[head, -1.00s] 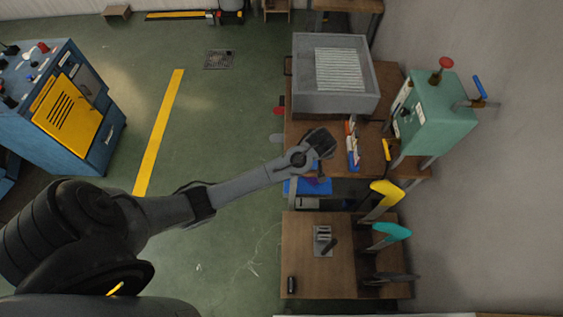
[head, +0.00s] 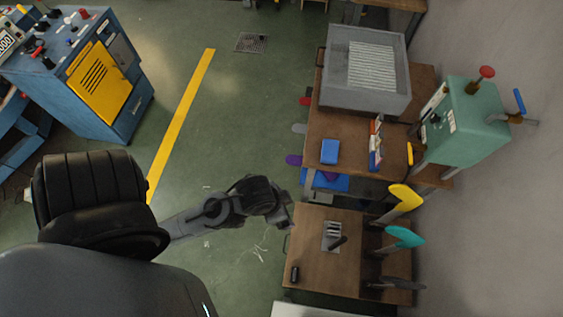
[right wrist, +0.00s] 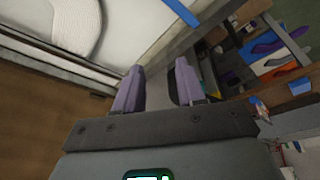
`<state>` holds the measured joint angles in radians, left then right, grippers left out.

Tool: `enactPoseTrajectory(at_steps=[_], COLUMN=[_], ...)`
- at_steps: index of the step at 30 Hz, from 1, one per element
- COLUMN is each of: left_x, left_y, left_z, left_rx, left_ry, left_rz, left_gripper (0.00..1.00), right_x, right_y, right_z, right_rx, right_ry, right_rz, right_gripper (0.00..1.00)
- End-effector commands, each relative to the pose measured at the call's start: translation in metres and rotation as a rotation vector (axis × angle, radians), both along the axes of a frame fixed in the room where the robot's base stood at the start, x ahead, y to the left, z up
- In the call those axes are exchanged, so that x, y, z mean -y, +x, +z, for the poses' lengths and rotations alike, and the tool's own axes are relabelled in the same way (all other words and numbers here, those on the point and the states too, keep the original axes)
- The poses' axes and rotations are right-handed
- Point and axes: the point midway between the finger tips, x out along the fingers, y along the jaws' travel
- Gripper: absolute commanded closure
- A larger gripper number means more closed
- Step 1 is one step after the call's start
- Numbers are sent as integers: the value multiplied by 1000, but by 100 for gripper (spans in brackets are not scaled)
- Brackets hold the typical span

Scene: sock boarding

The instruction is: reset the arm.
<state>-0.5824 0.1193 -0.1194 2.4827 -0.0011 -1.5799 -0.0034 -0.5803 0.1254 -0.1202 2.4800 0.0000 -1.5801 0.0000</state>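My left arm reaches in from the left in the head view. Its gripper (head: 283,208) hangs over the green floor just left of the lower wooden table, apart from the upper table. Its fingers are dark and small, so I cannot tell whether they are open or shut. In the right wrist view my right gripper (right wrist: 157,88) has its two purple-grey fingers spread, with nothing held between them. The right gripper does not show in the head view. A small blue block (head: 330,151) lies on the upper wooden table (head: 345,125).
A grey bin (head: 335,97) stands on the upper table. A green machine (head: 465,130) is on the right. Yellow (head: 404,197) and teal (head: 403,237) foot-shaped forms jut beside the lower table (head: 310,265). A blue cabinet (head: 122,122) stands left; open floor lies between.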

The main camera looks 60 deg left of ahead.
Motion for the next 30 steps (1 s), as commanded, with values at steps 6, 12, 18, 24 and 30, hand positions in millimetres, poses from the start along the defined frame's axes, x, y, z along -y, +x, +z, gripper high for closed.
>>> enactPoseTrajectory(at_steps=[6,12,18,24,30], left_x=[0,0,0,0,0], left_y=[0,1,1,0,1], left_z=[0,15,56,118,180], left_rx=[0,0,-1,-1,1], left_ry=[-1,-1,-1,-1,-1], left_rz=[2,3,3,3,4], left_gripper=[2,2,2,2,2], right_x=[-1,-2,-2,-2,-1], right_y=[0,0,0,0,0], right_z=[1,15,56,119,181], right_rx=[0,-1,-2,0,2], right_ry=[3,7,9,9,7], right_rz=[-2,-5,-6,-6,-4], right_gripper=[61,61,61,61,61])
